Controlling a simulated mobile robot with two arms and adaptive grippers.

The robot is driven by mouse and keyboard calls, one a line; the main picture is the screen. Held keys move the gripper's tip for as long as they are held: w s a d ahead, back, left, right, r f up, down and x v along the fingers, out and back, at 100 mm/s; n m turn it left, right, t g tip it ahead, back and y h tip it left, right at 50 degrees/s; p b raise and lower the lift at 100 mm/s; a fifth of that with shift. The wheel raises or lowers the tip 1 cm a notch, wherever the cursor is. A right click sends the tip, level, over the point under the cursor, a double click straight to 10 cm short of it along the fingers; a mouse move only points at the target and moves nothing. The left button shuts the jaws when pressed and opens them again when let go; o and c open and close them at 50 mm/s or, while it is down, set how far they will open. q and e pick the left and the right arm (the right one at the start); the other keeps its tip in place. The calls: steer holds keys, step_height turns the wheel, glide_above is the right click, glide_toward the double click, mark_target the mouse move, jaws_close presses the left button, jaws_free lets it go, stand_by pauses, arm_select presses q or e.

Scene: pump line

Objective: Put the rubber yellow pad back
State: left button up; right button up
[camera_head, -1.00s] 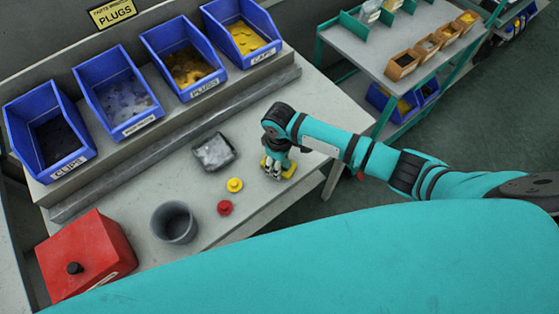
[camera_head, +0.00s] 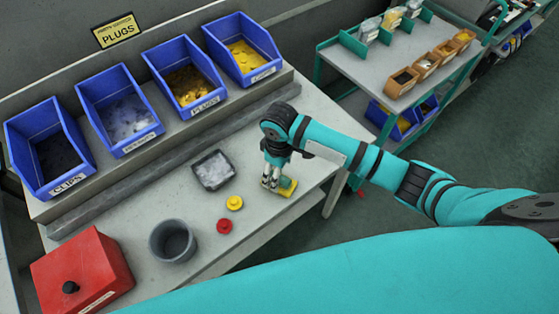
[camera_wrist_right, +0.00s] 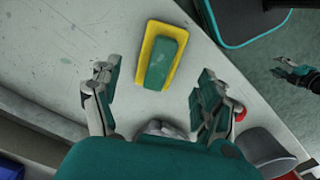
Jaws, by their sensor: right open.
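The yellow pad (camera_wrist_right: 150,77) lies flat on the grey workbench (camera_wrist_right: 60,40), with a green block (camera_wrist_right: 166,57) on top of it. In the head view the pad (camera_head: 287,188) shows as a yellow edge near the bench's right end, partly hidden by my right gripper (camera_head: 270,183). In the right wrist view my right gripper (camera_wrist_right: 155,92) is open, its fingers spread wide with the pad ahead of the gap and nothing held. What seems to be my left gripper (camera_wrist_right: 290,70) shows small over the floor at the right; its jaws are too small to judge.
A yellow round part (camera_head: 235,203), a red round part (camera_head: 224,226), a grey tray (camera_head: 213,170), a grey bucket (camera_head: 173,241) and a red box (camera_head: 82,272) stand left of my right gripper. Blue bins (camera_head: 118,112) line the back. A shelf cart (camera_head: 385,60) stands at the right.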

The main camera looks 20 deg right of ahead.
step_height(320, 180, up, 6)
stand_by(0.5)
